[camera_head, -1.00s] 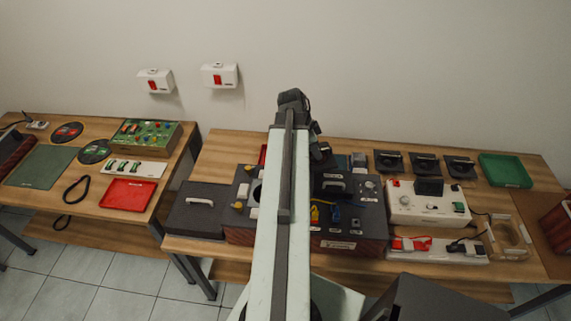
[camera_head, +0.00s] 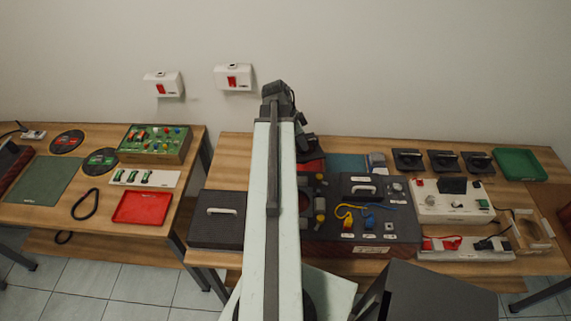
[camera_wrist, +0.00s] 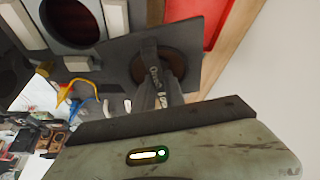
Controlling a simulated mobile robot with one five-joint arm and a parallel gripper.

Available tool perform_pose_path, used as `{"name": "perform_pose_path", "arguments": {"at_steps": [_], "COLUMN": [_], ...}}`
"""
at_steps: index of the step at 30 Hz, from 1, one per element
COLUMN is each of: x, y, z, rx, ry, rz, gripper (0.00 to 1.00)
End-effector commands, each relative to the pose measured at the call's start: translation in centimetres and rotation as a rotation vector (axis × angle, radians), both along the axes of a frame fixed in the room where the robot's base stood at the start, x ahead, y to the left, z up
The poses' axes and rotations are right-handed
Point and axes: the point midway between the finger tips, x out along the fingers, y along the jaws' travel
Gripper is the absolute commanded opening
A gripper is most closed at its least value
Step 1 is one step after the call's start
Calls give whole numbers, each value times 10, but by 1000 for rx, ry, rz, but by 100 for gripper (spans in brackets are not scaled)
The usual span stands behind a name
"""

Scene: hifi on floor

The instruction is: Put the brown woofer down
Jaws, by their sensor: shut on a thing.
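In the wrist view, my gripper (camera_wrist: 165,92) is shut on the brown woofer (camera_wrist: 152,62). It shows as a brown round part on a dark square plate, partly covered by the fingers. It is held above or near the table, close to a red tray (camera_wrist: 212,18); I cannot tell whether it touches anything. A dark grey cabinet with a round opening (camera_wrist: 75,20) lies to its left. In the head view my arm hides most of the gripper and the woofer.
Three black square units (camera_head: 442,161) and a green tray (camera_head: 519,164) stand at the back right. A white control box (camera_head: 452,205) sits in front of them. A dark lid with a handle (camera_head: 218,218) lies left of my arm. A teal mat (camera_head: 348,162) shows bare.

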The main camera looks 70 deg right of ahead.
Motion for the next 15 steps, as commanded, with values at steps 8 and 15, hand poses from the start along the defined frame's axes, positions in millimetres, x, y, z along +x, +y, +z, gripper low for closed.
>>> {"name": "perform_pose_path", "arguments": {"at_steps": [8,15], "x": [6,29], "y": [-1,-46], "z": [-2,-48], "rx": [0,-1], "ry": [1,1], "rz": [12,43], "gripper": [0,0]}}
